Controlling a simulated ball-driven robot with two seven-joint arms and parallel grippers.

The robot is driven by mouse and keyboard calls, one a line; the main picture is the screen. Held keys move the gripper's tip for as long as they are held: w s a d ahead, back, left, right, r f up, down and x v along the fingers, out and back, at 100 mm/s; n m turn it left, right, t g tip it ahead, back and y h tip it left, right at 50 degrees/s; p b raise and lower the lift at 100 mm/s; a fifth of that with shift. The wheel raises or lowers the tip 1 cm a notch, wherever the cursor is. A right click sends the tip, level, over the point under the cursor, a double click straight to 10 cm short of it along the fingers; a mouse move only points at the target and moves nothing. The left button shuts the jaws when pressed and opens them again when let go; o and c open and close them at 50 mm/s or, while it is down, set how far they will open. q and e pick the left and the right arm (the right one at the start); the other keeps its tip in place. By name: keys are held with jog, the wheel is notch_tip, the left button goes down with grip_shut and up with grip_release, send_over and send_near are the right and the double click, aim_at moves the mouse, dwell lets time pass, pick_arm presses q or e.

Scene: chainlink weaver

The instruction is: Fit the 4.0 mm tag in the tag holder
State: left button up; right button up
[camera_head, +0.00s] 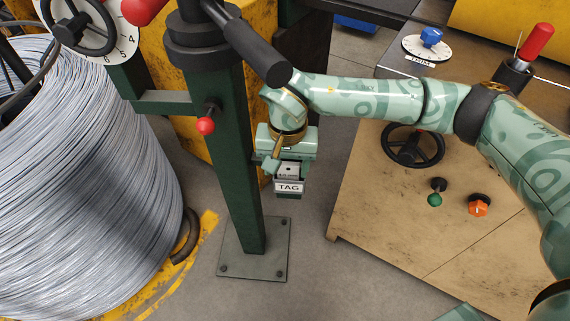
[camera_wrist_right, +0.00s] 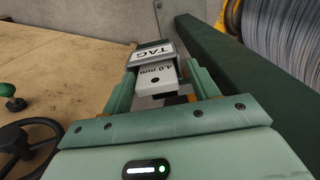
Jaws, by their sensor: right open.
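The tag holder (camera_head: 289,188) is a small dark holder with a white TAG label, beside the green post; it also shows in the right wrist view (camera_wrist_right: 152,53). The white 4.0 mm tag (camera_wrist_right: 157,83) has a dark hole near its near end. Its far end meets the holder behind the label, so how deep it sits is hidden. In the head view a small part of the tag (camera_head: 288,171) shows above the label. My right gripper (camera_head: 287,164) is open, its fingers on either side of the tag (camera_wrist_right: 161,76). My left gripper is not in view.
The dark green post (camera_head: 231,150) with a red-knobbed lever (camera_head: 205,126) stands close left of my right gripper. A large wire coil (camera_head: 80,180) fills the left. A wooden bench (camera_head: 375,220) with a black handwheel (camera_head: 412,146) and knobs is at right.

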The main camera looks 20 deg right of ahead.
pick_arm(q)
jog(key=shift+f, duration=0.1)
pick_arm(e)
jog(key=shift+s+d+f+g, duration=0.15)
jog(key=shift+s+f, duration=0.05)
jog(key=shift+f, duration=0.3)
jog(key=shift+s+d+f+g, duration=0.15)
jog(key=shift+s+f, duration=0.05)
jog(key=shift+f, duration=0.25)
jog(key=shift+r, duration=0.25)
pick_arm(q)
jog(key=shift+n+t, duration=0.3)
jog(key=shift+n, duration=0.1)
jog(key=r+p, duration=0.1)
jog(key=p, duration=0.1)
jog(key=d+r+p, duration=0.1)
jog(key=p, duration=0.1)
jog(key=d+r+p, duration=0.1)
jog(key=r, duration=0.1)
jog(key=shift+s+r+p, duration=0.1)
jog(key=shift+p, duration=0.3)
pick_arm(e)
notch_tip(320, 180, up, 13)
jog(key=shift+w+a+r, duration=0.15)
jog(key=shift+w+a, duration=0.05)
jog(key=shift+w, duration=0.05)
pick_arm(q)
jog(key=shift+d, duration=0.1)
